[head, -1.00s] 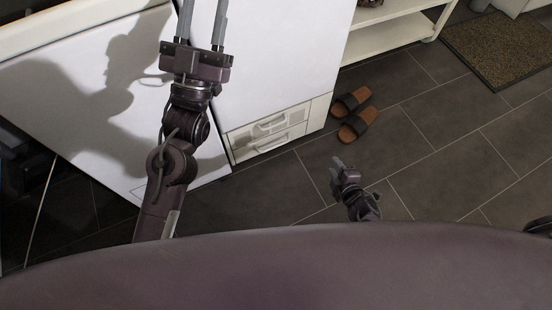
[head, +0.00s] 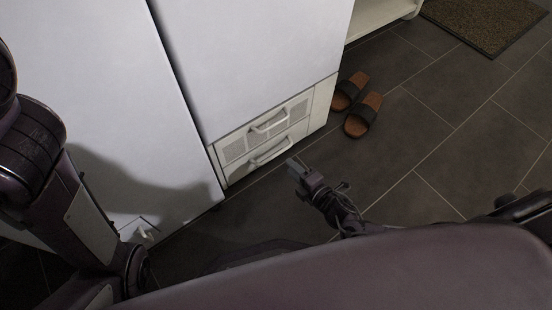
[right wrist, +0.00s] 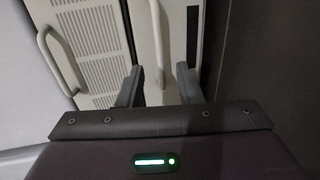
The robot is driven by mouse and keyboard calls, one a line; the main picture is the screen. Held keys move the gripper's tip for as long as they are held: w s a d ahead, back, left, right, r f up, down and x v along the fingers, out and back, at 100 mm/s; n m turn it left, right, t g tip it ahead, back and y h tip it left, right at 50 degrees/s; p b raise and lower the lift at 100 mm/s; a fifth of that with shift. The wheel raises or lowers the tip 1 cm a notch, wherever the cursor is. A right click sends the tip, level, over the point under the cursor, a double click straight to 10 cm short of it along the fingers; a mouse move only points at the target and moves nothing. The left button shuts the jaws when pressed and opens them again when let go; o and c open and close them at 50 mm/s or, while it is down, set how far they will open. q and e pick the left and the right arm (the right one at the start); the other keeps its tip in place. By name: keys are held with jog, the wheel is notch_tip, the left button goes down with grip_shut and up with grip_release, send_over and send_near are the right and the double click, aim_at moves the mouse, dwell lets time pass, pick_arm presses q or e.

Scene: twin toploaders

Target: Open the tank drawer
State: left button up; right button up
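Two stacked drawer fronts sit low on the white appliance (head: 285,50) in the head view. The upper front has a vented panel and a pale bar handle (head: 268,123). The lower front has a similar handle (head: 271,151). No label shows which one is the tank drawer. Both fronts look shut. My right gripper (head: 292,165) is just in front of the lower front, close to its handle. In the right wrist view its fingers (right wrist: 160,86) are apart, with the lower handle (right wrist: 158,40) ahead of the gap; contact cannot be told. My left gripper is outside the view.
A second white appliance (head: 100,70) stands on the left, partly behind my left arm, with a small handle (head: 145,232) low down. Sandals (head: 362,115) lie on the tiles right of the drawers. A doormat (head: 490,22) is farther back. The right floor is open.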

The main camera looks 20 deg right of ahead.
jog(key=b+x, duration=0.3)
jog(key=x, duration=0.4)
jog(key=shift+b, duration=0.35)
jog(key=shift+c, duration=0.4)
grip_shut()
